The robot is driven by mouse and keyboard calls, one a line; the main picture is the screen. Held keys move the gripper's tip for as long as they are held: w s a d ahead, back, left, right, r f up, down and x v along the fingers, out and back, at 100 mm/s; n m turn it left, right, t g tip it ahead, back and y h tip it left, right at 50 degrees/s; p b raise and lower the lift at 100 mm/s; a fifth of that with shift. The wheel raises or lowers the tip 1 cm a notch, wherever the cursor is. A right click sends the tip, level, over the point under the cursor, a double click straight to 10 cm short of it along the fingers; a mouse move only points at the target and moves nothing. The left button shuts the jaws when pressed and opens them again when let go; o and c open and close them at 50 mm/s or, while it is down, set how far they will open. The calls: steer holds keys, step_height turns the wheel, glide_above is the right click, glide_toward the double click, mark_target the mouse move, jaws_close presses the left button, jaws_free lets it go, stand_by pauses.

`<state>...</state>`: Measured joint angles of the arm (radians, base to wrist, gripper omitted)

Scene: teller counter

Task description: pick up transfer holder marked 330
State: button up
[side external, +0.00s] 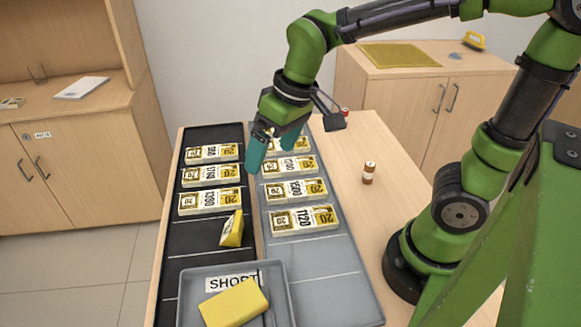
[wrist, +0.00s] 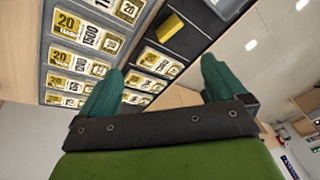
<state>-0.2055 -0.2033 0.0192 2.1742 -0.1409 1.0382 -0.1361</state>
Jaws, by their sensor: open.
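My gripper (side external: 273,148) is open and empty, held above the far part of the two trays; its teal fingers also show in the wrist view (wrist: 161,70). Holders with yellow 20 notes and white number labels lie in both trays. In the black left tray, three holders form a column; the nearest (side external: 210,201) seems to read 1390, the farther two (side external: 210,176) (side external: 212,153) are hard to read. In the grey right tray, the near holders read about 1120 (side external: 304,219) and 1500 (side external: 295,190). The farthest one is partly hidden by my gripper. I cannot make out 330 on any label.
A yellow block (side external: 232,229) stands tilted in the black tray (side external: 190,247). A small grey tray marked SHORT (side external: 279,280) holds another yellow block (side external: 234,303). A small brown-and-white bottle (side external: 369,173) stands right of the trays.

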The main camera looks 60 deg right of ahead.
steer(key=w+a+f+n+g+h, duration=0.1)
steer(key=w+a+f+n+g, duration=0.1)
steer(key=w+a+f+n, duration=0.25)
steer(key=n, duration=0.2)
glide_above(232, 223)
steer(key=shift+g+h, duration=0.4)
steer(key=f, duration=1)
steer(key=shift+s+d, duration=0.15)
steer(key=shift+d, duration=0.1)
steer(key=shift+a+f, duration=0.2)
steer(key=shift+f, duration=2.45)
steer(key=shift+c, duration=0.2)
steer(key=c, duration=1)
steer(key=shift+r, duration=0.15)
